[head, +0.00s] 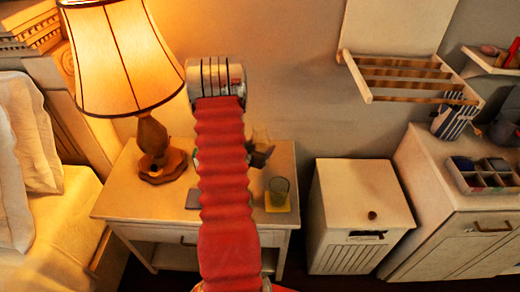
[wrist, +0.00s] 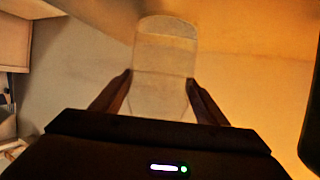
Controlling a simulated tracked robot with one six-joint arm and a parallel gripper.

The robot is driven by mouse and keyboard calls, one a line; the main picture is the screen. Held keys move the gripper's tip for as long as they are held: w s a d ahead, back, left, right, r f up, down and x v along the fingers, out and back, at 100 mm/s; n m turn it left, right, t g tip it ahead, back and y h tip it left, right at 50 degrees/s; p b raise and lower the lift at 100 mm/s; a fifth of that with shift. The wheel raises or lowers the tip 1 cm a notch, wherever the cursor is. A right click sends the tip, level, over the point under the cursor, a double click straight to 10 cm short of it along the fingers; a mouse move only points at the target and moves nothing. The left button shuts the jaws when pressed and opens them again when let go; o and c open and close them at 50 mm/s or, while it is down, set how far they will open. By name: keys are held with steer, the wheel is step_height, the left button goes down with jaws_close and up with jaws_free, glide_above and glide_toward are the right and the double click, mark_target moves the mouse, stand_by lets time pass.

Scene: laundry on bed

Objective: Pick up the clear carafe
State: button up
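The clear carafe (wrist: 165,58) stands out in the middle of the wrist view as a pale see-through shape with a rounded end at the top. My gripper (wrist: 160,82) has one dark finger on each side of it, and both fingers appear to press against its walls. In the head view my red-sleeved arm hides most of the gripper and the carafe; only a dark part of the gripper (head: 261,155) shows to the right of the sleeve, above the nightstand. I cannot tell whether the carafe touches the nightstand.
The nightstand (head: 130,205) holds a lit lamp (head: 124,60) at left and a greenish glass (head: 278,188) on a yellow coaster (head: 277,207) at right. A white hamper (head: 360,200) and a dresser (head: 455,215) stand further right. A wooden rack (head: 412,78) juts from the wall.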

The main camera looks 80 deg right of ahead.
mark_target(262, 125)
steer(key=shift+d, duration=0.1)
steer(key=c, duration=1.2)
steer(key=shift+c, duration=0.2)
steer(key=shift+r, duration=0.4)
steer(key=shift+r, duration=4.6)
